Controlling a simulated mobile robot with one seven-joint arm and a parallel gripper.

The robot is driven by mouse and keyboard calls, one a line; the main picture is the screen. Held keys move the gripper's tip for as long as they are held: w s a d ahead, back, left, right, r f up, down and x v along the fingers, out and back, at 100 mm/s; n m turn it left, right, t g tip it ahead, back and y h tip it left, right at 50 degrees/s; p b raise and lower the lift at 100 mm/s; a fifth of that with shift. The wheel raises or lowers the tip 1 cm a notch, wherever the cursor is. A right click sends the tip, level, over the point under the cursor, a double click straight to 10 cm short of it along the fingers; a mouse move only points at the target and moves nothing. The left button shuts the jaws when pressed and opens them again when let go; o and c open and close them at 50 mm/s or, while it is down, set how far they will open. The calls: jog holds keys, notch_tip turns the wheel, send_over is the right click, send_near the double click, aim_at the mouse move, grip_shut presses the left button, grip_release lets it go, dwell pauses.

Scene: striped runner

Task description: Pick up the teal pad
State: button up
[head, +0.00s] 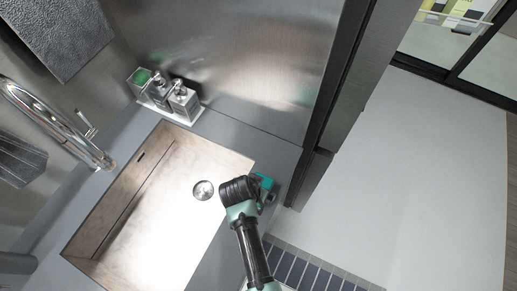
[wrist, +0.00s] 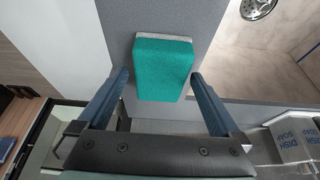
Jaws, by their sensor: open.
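The teal pad (wrist: 163,68) is a block with a pale grey layer along its far edge. It rests on the grey counter, between the two fingers of my gripper (wrist: 160,78) in the wrist view. The fingers are open, one on each side, with a visible gap to the pad on both sides. In the head view a teal patch, likely the pad (head: 265,182), shows beside the black end of my arm at the counter's right end. My fingers are mostly hidden there.
The sink (head: 165,200) with its round drain (head: 203,190) lies left of my arm. A faucet (head: 60,120) stands at the far left. Soap dispensers (head: 183,100) and a holder with a green item (head: 141,78) stand at the back. A metal wall (head: 240,60) rises behind the counter.

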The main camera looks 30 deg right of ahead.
jog(key=c, duration=1.4)
jog(key=shift+r, duration=0.15)
